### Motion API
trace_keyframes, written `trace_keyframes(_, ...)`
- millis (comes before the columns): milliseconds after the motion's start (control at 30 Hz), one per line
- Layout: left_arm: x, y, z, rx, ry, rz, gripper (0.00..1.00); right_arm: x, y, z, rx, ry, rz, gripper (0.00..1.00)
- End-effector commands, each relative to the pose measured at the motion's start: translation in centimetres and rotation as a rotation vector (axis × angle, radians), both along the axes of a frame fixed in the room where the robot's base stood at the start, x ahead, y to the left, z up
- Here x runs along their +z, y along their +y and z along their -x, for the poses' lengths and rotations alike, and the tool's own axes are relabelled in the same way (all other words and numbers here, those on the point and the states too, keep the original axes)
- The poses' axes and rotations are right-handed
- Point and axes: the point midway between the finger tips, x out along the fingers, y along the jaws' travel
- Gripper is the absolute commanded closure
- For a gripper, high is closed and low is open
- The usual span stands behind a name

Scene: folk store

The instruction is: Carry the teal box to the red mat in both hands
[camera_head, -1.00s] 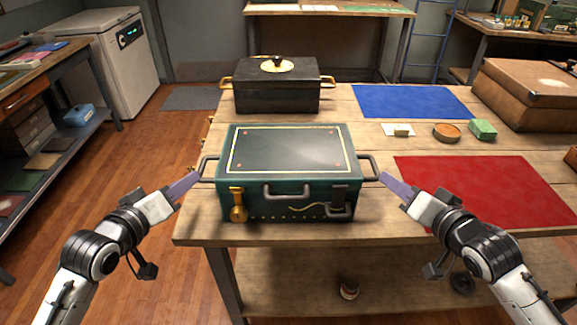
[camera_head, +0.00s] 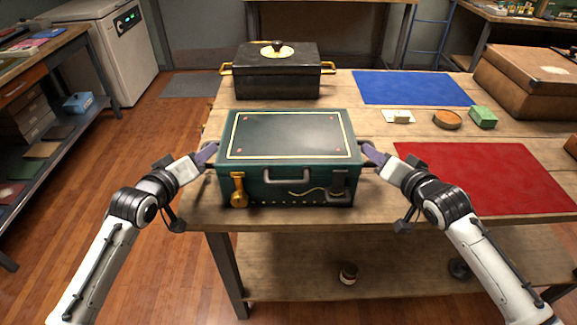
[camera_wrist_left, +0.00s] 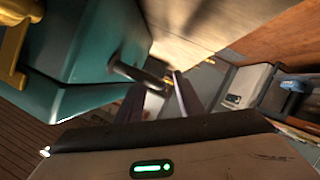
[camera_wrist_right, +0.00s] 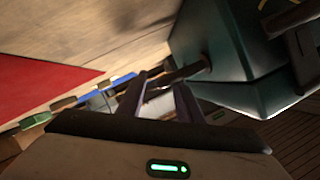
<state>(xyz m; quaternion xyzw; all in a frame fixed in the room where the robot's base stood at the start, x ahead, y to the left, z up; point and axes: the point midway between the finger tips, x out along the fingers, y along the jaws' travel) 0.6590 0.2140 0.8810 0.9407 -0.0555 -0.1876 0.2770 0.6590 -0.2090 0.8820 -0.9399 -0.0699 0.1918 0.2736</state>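The teal box (camera_head: 290,137) sits on the near part of the wooden table, its lid shut, with a side handle at each end. It also shows in the left wrist view (camera_wrist_left: 95,45) and the right wrist view (camera_wrist_right: 225,50). My left gripper (camera_head: 208,152) is at the box's left handle, fingers spread, with the handle (camera_wrist_left: 140,75) reaching between them. My right gripper (camera_head: 372,153) is at the right handle (camera_wrist_right: 187,72), fingers also apart around its end. My grippers partly hide both handles in the head view. The red mat (camera_head: 485,178) lies flat and bare to the right.
A black box with brass handles (camera_head: 277,78) stands behind the teal box. A blue mat (camera_head: 410,88) lies at the back.

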Motion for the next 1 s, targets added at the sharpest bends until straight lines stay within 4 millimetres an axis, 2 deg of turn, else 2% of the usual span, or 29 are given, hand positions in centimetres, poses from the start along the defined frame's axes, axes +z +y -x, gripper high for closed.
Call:
trace_keyframes(167, -0.35, -0.25, -1.04, 0.000, 0.000, -0.001, 0.66, -0.32, 0.32, -1.05, 0.001, 0.000, 0.000, 0.67)
trace_keyframes(467, -0.41, -0.29, -1.15, 0.000, 0.000, -0.001, 0.66, -0.40, 0.36, -1.14, 0.001, 0.000, 0.000, 0.67)
trace_keyframes(667, -0.43, -0.25, -1.14, 0.000, 0.000, -0.001, 0.98, -0.41, 0.34, -1.13, 0.001, 0.000, 0.000, 0.99)
trace_keyframes(1000, -0.46, -0.19, -1.14, 0.001, 0.002, -0.001, 1.00, -0.49, 0.31, -1.10, 0.002, 0.000, 0.003, 1.00)
